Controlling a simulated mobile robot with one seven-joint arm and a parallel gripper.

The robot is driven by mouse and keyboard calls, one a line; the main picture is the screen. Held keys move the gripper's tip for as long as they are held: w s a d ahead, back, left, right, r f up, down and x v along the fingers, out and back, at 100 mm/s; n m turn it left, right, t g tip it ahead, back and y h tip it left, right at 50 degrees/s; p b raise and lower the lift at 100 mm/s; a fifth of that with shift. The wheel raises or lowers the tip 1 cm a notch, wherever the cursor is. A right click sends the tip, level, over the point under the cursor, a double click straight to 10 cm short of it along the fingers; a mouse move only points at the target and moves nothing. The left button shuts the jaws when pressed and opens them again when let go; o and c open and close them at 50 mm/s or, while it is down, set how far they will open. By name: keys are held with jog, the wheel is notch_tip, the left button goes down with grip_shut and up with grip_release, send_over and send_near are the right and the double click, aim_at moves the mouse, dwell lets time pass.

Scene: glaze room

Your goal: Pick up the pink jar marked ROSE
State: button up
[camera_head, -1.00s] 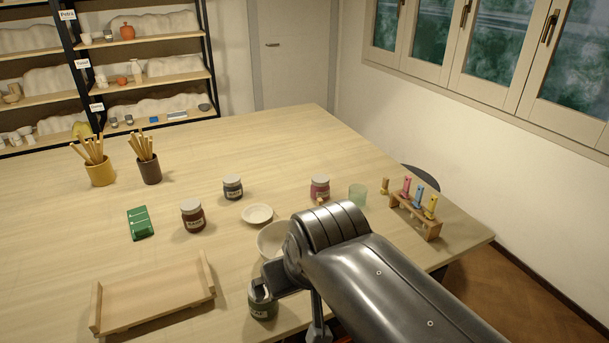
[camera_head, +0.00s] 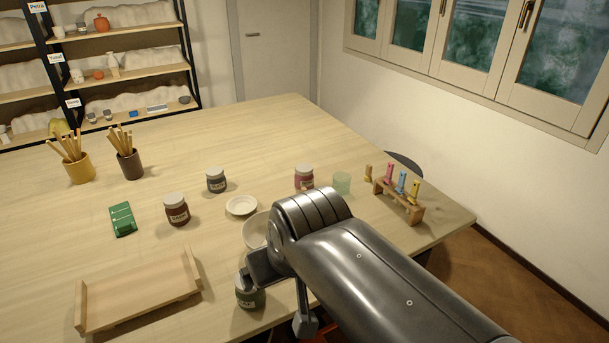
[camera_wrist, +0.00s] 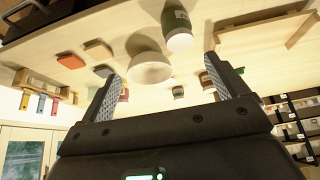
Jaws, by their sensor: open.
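The pink jar (camera_head: 304,180) with a pale lid stands upright on the table, just beyond my arm in the head view. My gripper (camera_wrist: 163,70) is open and empty in the wrist view, with the fingers spread apart. It is not touching the pink jar.
A green glass (camera_head: 342,183) stands right of the pink jar, by a wooden rack (camera_head: 397,203) of coloured pieces. A bowl (camera_head: 254,233), a small dish (camera_head: 241,206), other jars (camera_head: 177,210) and a wooden tray (camera_head: 138,302) lie leftward. The far table is clear.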

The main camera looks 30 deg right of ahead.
jog(key=shift+c, duration=0.7)
jog(key=w+d+r+m, duration=0.1)
jog(key=w+d+r, duration=0.2)
jog(key=w, duration=0.7)
jog(key=m+g+h, duration=0.2)
jog(key=m, duration=0.2)
send_over(305, 169)
jog(key=s+a, duration=0.1)
jog(key=s, duration=0.2)
notch_tip(305, 169, down, 10)
jog(key=x, duration=0.4)
jog(key=shift+w+a+f, duration=0.1)
jog(key=shift+w+f, duration=0.1)
jog(key=shift+w, duration=0.25)
jog(key=shift+w+x, duration=0.15)
jog(key=shift+x, duration=1.3)
jog(key=shift+w+x, duration=0.2)
jog(key=shift+x, duration=1.25)
